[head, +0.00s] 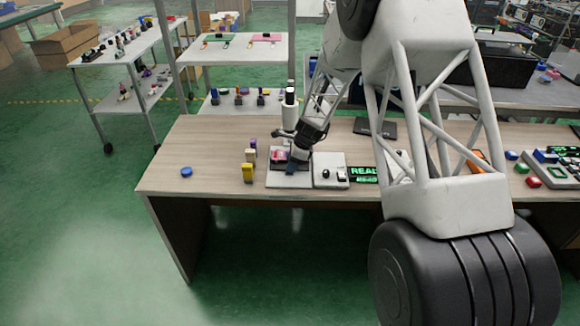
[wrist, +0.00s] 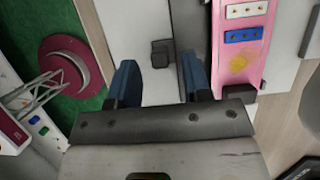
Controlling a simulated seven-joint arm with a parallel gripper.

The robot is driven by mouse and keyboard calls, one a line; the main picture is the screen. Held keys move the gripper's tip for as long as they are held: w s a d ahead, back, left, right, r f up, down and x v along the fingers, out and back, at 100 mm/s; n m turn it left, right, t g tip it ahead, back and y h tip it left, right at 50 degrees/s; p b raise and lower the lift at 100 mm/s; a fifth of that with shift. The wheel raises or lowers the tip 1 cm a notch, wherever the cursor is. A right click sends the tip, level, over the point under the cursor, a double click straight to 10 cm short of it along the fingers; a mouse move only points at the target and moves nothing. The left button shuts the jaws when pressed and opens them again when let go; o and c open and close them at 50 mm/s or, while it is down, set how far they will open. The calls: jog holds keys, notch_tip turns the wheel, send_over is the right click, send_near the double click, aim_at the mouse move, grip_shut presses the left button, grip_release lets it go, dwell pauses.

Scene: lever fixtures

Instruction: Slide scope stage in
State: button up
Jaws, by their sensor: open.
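The scope stands on the tabletop; its white column (head: 290,108) rises behind a light grey base plate (head: 288,181). A pink board (head: 279,156) sits over that plate, in front of the column. In the wrist view the pink board (wrist: 241,72) carries white and blue strips and lies at the right, beside a dark-edged plate. My gripper (head: 291,169) is low over the base plate, at the pink board's right front. Its two blue fingers (wrist: 160,82) are apart, with a small dark block (wrist: 160,53) beyond them. The right finger overlaps the dark edge; contact cannot be told.
A light grey box with black knobs (head: 331,172) stands just right of the base plate, beside a green-lit display (head: 364,174). Yellow and dark upright pieces (head: 248,171) stand to the left, and a blue disc (head: 186,172) lies farther left. The table's left front is mostly clear.

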jog(key=shift+x, duration=0.9)
jog(key=shift+c, duration=0.3)
grip_shut()
